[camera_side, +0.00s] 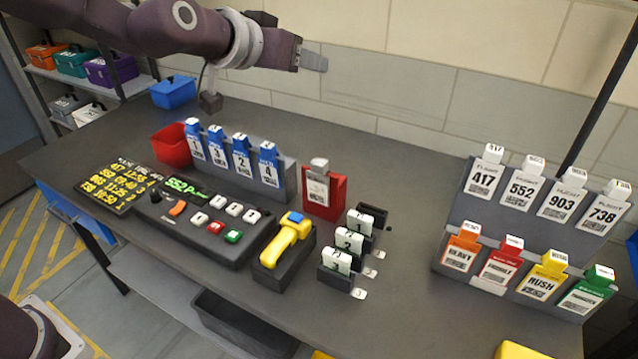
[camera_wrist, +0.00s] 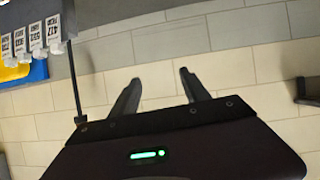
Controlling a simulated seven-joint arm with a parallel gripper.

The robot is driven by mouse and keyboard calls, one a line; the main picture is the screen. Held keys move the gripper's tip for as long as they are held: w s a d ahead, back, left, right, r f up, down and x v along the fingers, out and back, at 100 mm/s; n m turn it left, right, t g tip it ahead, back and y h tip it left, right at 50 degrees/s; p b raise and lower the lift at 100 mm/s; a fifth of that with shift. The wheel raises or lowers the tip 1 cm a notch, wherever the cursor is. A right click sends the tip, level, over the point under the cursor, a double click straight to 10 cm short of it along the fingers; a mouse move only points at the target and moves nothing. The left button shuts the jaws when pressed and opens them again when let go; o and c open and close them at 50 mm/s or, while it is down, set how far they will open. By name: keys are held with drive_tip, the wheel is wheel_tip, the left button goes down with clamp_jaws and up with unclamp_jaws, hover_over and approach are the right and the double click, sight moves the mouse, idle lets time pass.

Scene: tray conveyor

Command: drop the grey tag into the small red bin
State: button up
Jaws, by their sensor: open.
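A grey-topped tag (camera_side: 318,188) with a pale printed face stands upright in a red holder (camera_side: 337,197) near the middle of the table in the side view. The small red bin (camera_side: 171,148) is at the left of the table, beside the row of blue tags; its inside is mostly hidden. My gripper (camera_side: 316,62) is high above the table's back edge, well above and apart from the tag, pointing right toward the wall. In the wrist view my gripper (camera_wrist: 157,84) is open with nothing between its fingers.
Blue numbered tags (camera_side: 241,155) stand in a dark rack left of the red holder. A yellow scanner (camera_side: 287,238), a button console (camera_side: 205,215) and dark slots with white tags (camera_side: 350,242) are near. A rack of flight tags (camera_side: 537,195) is right.

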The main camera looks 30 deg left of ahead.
sight(313, 165)
drive_tip(key=shift+t+y, duration=0.3)
drive_tip(key=shift+y, duration=0.1)
drive_tip(key=f, duration=0.7)
drive_tip(key=w+f, duration=0.1)
drive_tip(key=f, duration=0.7)
drive_tip(key=w+f, duration=0.1)
drive_tip(key=f, duration=0.6)
drive_tip(key=shift+d+f, duration=0.15)
drive_tip(key=shift+d, duration=0.05)
drive_tip(key=x, duration=0.6)
drive_tip(key=shift+w+d+f, duration=0.1)
drive_tip(key=shift+d+f, duration=0.1)
drive_tip(key=shift+d, duration=0.15)
drive_tip(key=shift+w+f, duration=0.15)
drive_tip(key=shift+w, duration=0.3)
clamp_jaws()
